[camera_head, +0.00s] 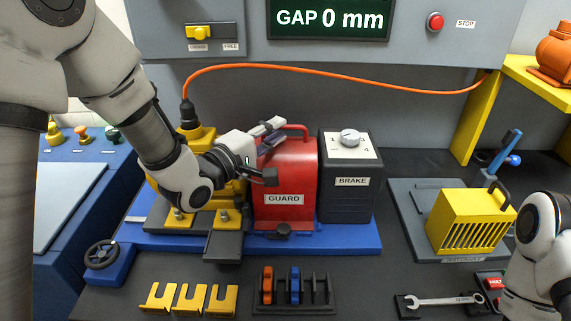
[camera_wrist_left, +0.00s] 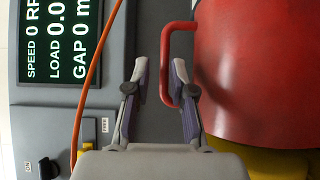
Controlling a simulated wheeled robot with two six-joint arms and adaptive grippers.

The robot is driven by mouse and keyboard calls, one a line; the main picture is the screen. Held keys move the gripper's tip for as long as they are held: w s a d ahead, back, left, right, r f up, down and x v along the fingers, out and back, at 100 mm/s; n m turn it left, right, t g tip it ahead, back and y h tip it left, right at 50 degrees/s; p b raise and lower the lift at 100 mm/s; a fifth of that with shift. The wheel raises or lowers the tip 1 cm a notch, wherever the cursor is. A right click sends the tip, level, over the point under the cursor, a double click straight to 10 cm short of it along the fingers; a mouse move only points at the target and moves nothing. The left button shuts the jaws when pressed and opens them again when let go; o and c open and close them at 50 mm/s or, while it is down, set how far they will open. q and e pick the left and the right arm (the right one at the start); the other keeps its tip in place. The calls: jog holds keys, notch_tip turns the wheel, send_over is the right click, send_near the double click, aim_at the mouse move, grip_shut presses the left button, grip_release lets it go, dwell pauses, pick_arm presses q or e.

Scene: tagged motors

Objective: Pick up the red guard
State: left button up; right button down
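The red guard (camera_head: 288,190), labelled GUARD, stands upright on the blue base between a yellow machine part and the brake box. Its red handle (camera_head: 296,128) arches over the top. My left gripper (camera_head: 267,152) is beside the guard's upper left, hiding part of it. In the left wrist view the gripper (camera_wrist_left: 160,68) is open and empty. There the handle's bar (camera_wrist_left: 165,60) appears between the two fingertips, nearer the right one, with the red guard (camera_wrist_left: 255,75) at right. I cannot tell whether they touch. My right arm shows at the lower right, its gripper out of view.
The brake box (camera_head: 347,200) stands close to the guard's right. An orange cable (camera_head: 330,72) runs behind. A yellow vented box (camera_head: 470,220) stands on the right. Yellow brackets (camera_head: 190,298), a rack (camera_head: 293,292) and a wrench (camera_head: 440,300) lie in front.

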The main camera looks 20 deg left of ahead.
aim_at(284, 127)
pick_arm(q)
jog(key=x, duration=0.4)
jog(key=shift+w+a+f, duration=0.15)
jog(key=shift+w+f, duration=0.05)
jog(key=shift+f, duration=0.15)
jog(key=shift+s+r, duration=0.15)
jog(key=shift+s, duration=0.15)
jog(key=shift+c, duration=0.7)
jog(key=shift+s, duration=0.1)
grip_shut()
jog(key=shift+w, duration=0.25)
jog(key=shift+r, duration=0.15)
